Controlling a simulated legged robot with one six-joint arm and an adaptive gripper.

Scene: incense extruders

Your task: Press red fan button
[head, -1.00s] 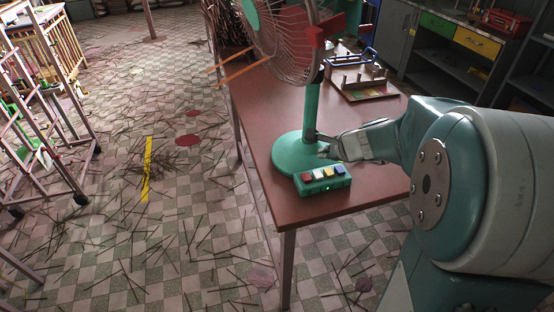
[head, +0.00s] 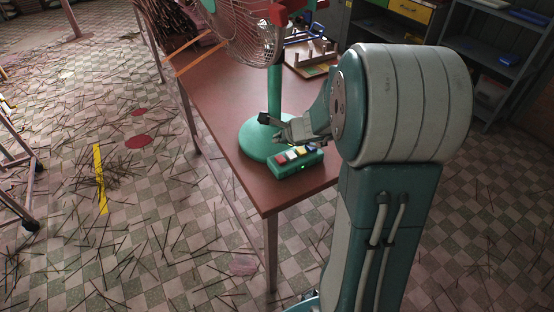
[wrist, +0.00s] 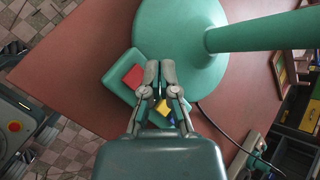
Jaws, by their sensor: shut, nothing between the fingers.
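The red button (head: 281,159) is at the left end of a green control box (head: 298,169) on the table, in front of the round green base (head: 256,143) of the fan (head: 243,30). White, yellow and blue buttons sit beside it. My gripper (head: 271,128) is above the fan base, behind the button row, and its fingers are shut and empty.
The brown-red table (head: 214,98) has bare room left of the fan. The fan's green pole (head: 274,92) stands close to my gripper. A wooden peg rack (head: 312,60) is behind it. A dark cable (wrist: 225,130) runs across the table. Thin sticks litter the checkered floor.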

